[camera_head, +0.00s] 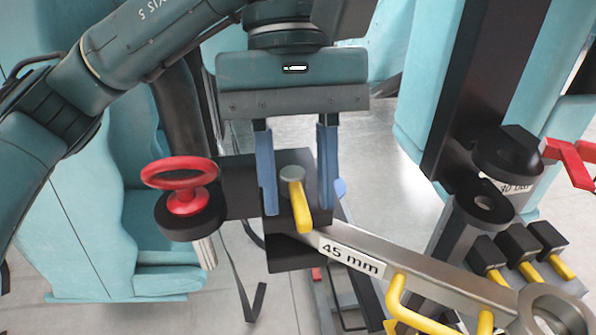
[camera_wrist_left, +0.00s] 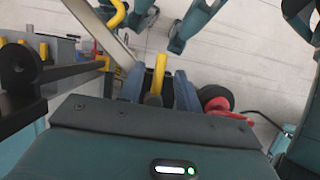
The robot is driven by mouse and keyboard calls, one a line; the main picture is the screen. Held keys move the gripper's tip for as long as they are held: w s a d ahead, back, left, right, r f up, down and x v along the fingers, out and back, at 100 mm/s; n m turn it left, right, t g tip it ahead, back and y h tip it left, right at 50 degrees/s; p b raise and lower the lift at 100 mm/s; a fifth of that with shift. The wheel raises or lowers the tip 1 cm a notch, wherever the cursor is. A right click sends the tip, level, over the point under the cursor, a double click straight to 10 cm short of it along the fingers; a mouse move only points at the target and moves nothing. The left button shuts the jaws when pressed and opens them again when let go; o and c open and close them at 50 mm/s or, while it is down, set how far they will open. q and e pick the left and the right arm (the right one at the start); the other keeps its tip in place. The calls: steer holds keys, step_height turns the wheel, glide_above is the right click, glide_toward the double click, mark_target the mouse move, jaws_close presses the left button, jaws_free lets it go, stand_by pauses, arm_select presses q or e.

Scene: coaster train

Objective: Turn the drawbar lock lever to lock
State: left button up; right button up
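The drawbar lock lever (camera_head: 301,208) is a yellow handle on a grey round pivot, on a black block (camera_head: 290,255) at the end of the drawbar. It points toward the lower right in the head view. My left gripper (camera_head: 297,203) reaches down over it from above, its two blue fingers apart on either side of the lever. Gaps show between the lever and both fingers. In the left wrist view the yellow lever (camera_wrist_left: 158,75) also stands between the blue fingers (camera_wrist_left: 160,92). My right gripper is in neither view.
A red handwheel (camera_head: 180,174) stands left of the block. The grey drawbar (camera_head: 430,284), labelled 45 mm, runs to a ring at lower right. Yellow handles (camera_head: 397,300) lie beside it. A black coupling with a red lever (camera_head: 570,160) is at right. Teal seats flank the gap.

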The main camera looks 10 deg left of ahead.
arm_select(q)
steer(key=p+v, duration=0.4)
steer(key=v, duration=0.9)
steer(key=shift+a, duration=0.1)
